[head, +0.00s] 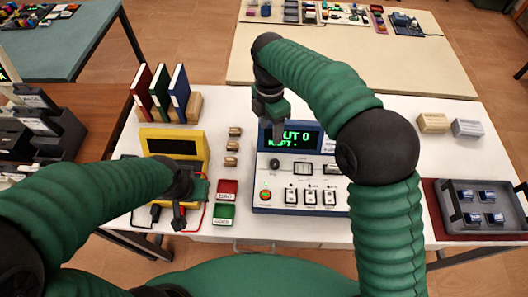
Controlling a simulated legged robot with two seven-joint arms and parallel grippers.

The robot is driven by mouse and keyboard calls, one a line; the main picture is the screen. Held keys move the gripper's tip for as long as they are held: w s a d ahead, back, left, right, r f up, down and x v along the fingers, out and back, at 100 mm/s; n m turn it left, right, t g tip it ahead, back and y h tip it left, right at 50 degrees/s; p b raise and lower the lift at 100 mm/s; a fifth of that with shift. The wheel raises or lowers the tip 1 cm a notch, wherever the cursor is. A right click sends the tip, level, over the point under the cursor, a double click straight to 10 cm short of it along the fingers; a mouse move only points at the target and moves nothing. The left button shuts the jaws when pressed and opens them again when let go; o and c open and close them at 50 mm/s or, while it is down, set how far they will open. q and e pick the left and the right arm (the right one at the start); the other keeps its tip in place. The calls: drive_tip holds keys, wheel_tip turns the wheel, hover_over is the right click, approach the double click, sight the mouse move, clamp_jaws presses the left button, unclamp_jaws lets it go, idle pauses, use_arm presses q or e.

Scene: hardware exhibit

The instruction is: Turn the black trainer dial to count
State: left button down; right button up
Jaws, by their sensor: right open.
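The trainer (300,207) is a blue-and-white panel box in the middle of the white table, with a green-lettered display (306,138) at its back. The display shows "UT 0" over "KEPT:", its left part hidden by my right gripper. A small black dial (274,164) sits on the panel's upper left, below the display. My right gripper (274,122) is open and points down in front of the display, behind the dial and apart from it. My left gripper (180,207) is low at the yellow meter's front; its jaw state is unclear.
The yellow meter (201,146) is partly covered by my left arm. Binders (160,86) stand behind. A grey tray (481,197) sits right; table between is clear.

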wheel_tip(320, 180, down, 3)
drive_tip(key=s+d, duration=0.1)
hover_over(273, 162)
drive_tip(key=f, duration=0.7)
drive_tip(key=shift+w+d+f, duration=0.2)
drive_tip(key=shift+w+f, duration=0.1)
drive_tip(key=shift+f, duration=0.05)
drive_tip(key=f, duration=0.3)
drive_tip(key=s+f, duration=0.1)
drive_tip(key=f, duration=0.1)
drive_tip(key=shift+a, duration=0.3)
drive_tip(key=shift+w+f, duration=0.1)
drive_tip(key=shift+f, duration=0.1)
drive_tip(key=shift+w+d+f, duration=0.1)
drive_tip(key=shift+d, duration=0.15)
drive_tip(key=shift+c, duration=0.7)
use_arm(q)
drive_tip(key=shift+w+d+r, duration=0.15)
drive_tip(key=shift+d+r, duration=0.15)
drive_tip(key=shift+d, duration=0.05)
use_arm(e)
drive_tip(key=shift+a, duration=0.1)
clamp_jaws()
